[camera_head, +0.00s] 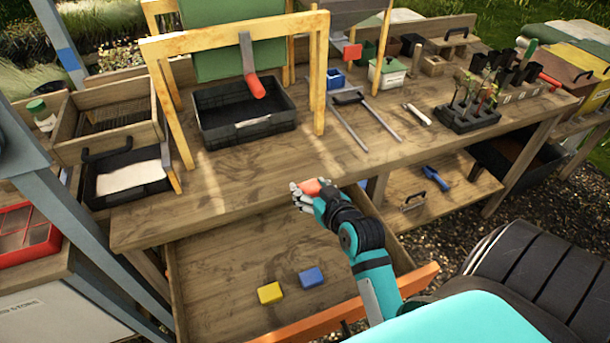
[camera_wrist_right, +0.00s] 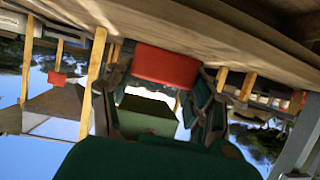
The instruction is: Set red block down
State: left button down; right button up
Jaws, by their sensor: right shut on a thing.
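My right gripper (camera_head: 306,195) is shut on the red block (camera_head: 312,186) near the front edge of the wooden bench (camera_head: 240,190). In the right wrist view the red block (camera_wrist_right: 165,66) sits between the fingers of the gripper (camera_wrist_right: 163,92), close to the wooden surface; I cannot tell whether it touches that surface. A yellow block (camera_head: 270,293) and a blue block (camera_head: 311,277) lie apart in the open drawer (camera_head: 215,290) below the bench. My left gripper is not in view.
A black tray (camera_head: 205,134) stands under a wooden frame (camera_head: 160,70), with a red-handled tool (camera_head: 254,86) hanging above it. The bench's front strip is mostly clear.

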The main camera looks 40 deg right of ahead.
jog(key=shift+s+a+r, duration=0.1)
jog(key=shift+s+a, duration=0.2)
jog(key=shift+s, duration=0.45)
jog(key=a+r+n+y, duration=0.2)
jog(key=a+r, duration=0.8)
jog(key=a, duration=0.3)
jog(key=shift+r, duration=0.2)
